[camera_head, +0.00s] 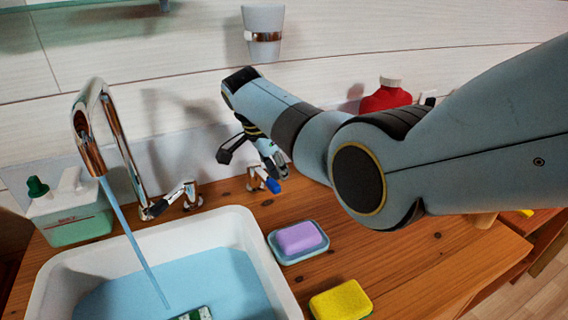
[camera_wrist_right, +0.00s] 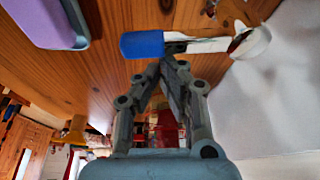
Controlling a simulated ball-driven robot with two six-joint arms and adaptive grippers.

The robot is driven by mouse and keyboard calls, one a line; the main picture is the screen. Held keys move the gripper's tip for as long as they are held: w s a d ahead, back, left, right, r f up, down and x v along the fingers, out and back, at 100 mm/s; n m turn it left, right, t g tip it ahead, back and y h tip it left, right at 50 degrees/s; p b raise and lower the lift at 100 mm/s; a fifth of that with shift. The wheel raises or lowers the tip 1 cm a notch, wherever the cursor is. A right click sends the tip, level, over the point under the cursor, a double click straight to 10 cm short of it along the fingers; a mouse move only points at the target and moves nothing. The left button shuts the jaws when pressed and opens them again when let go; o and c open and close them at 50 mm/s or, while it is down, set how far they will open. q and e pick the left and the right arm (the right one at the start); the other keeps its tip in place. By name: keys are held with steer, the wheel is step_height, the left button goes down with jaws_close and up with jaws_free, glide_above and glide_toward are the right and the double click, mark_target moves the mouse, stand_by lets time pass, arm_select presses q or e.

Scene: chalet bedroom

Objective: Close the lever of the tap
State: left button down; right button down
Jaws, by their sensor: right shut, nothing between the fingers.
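The curved metal tap (camera_head: 112,135) stands behind the sink (camera_head: 215,228), and a stream of water (camera_head: 133,243) runs from its spout. A lever with a blue end (camera_head: 272,185) is on the counter to the right of the tap. It also shows in the right wrist view, its blue end (camera_wrist_right: 142,44) joined to a metallic arm. Another lever (camera_head: 174,195) is beside the tap's base. My right gripper (camera_head: 274,165) is shut and empty, its tips (camera_wrist_right: 170,64) close to the blue-ended lever; I cannot tell whether they touch. My left gripper is out of view.
A purple soap (camera_head: 299,237) on a blue dish and a yellow sponge (camera_head: 341,300) lie right of the sink. A green-capped bottle (camera_head: 70,207) is at left, a red bottle (camera_head: 386,95) behind my right arm. A cup (camera_head: 263,30) hangs on the wall.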

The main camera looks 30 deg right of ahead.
steer(key=shift+s+a, duration=0.2)
steer(key=shift+a, duration=0.35)
steer(key=shift+p, duration=0.3)
